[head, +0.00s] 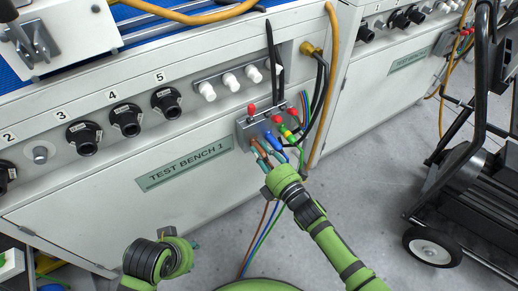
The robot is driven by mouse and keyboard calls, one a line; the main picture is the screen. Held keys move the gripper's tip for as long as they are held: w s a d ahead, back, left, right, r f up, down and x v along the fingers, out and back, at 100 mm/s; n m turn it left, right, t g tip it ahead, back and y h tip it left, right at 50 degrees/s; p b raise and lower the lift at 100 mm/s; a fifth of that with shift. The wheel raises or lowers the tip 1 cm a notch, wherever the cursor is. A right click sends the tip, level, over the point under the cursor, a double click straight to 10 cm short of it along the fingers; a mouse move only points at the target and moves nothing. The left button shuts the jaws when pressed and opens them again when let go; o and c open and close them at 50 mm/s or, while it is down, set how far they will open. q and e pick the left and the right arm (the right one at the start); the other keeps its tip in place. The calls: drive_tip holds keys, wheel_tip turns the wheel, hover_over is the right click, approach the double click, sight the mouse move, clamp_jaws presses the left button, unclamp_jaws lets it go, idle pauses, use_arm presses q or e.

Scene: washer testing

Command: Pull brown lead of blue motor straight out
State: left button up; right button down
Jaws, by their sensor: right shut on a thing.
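A grey terminal box (245,133) is on the front of the bench, with leads plugged into it. A brown lead (259,148) is at its lower left, beside a blue plug (273,143) and a yellow-green plug (288,134). My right gripper (268,167) is just below the box, shut at the brown lead; its wrist partly hides the grip. Brown, blue and green cables (262,229) hang below it to the floor. My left gripper (193,246) is low at the left, away from the leads, mostly hidden by its own wrist. I cannot pick out the blue motor.
The TEST BENCH 1 front (150,205) has a row of black round connectors (126,119) and white knobs (231,82). Black cables (318,100) and an orange hose (331,70) hang right of the box. A wheeled cart (470,185) stands at right. Grey floor is open between.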

drive_tip(key=shift+s+d+p, duration=0.35)
drive_tip(key=shift+s+d, duration=0.05)
drive_tip(key=shift+s, duration=0.1)
idle(0.3)
drive_tip(key=shift+p+v, duration=0.9)
drive_tip(key=shift+v, duration=1)
